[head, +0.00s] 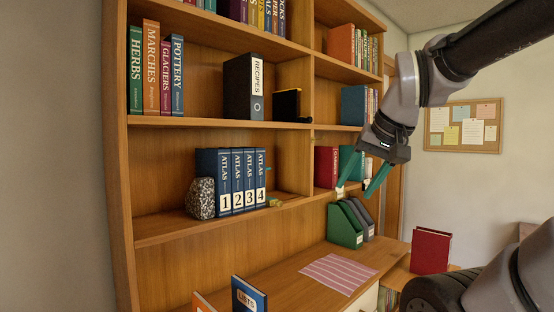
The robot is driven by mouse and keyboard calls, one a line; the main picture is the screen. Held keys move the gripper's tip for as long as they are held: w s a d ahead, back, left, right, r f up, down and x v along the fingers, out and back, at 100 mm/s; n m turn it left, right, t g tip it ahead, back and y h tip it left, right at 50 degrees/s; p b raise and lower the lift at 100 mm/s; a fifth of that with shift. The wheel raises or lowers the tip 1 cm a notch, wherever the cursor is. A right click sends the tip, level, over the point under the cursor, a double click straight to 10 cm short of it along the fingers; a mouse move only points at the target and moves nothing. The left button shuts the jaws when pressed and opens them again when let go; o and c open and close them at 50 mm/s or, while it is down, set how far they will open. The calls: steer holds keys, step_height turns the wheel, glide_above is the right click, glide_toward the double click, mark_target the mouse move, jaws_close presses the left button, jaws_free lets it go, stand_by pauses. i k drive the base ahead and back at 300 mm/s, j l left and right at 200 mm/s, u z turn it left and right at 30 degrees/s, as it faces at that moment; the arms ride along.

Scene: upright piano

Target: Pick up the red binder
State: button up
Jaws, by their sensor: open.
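A red volume with a lettered spine (324,168) stands upright on the middle shelf of the right bay, left of a teal one (347,162). A second red, book-like thing (431,250) stands upright on a low surface at the lower right. I cannot tell for certain which of the two is the red binder. My gripper (355,188) is open, its teal fingers pointing down in front of the right bay, just right of the shelved red volume. Nothing shows between the fingers. The gripper body hides part of the shelf behind it.
Green and grey magazine files (346,226) stand below my gripper on the desk surface, near a striped pink mat (339,273). Blue atlases (230,181) and a speckled stone (200,198) fill the left bay's shelf. A black recipes binder (243,88) stands above.

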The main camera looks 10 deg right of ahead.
mark_target(431, 248)
steer(key=z, duration=1.2)
steer(key=i+l, duration=0.45)
steer(key=i, duration=0.2)
steer(key=i+l+u, duration=0.15)
steer(key=i+l, duration=0.3)
steer(key=i, duration=0.2)
steer(key=i+j, duration=0.1)
steer(key=j, duration=0.15)
steer(key=i+j, duration=0.1)
steer(key=j, duration=0.1)
